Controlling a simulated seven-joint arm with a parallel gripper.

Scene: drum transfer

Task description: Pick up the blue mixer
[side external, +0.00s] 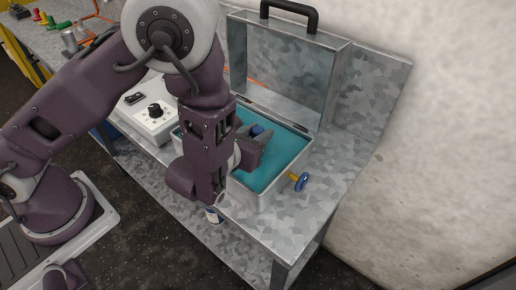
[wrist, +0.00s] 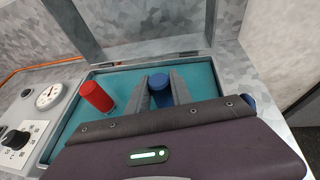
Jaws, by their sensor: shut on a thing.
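The blue mixer (wrist: 160,86) is a short blue cylinder between the two dark fingers of my gripper (wrist: 162,92) in the wrist view. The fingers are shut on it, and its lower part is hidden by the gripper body.
A red cylinder (wrist: 96,96) stands in the case, left of my gripper. The case's raised lid (side external: 285,65) blocks the back. A white control box (side external: 152,122) with a black knob sits to the left.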

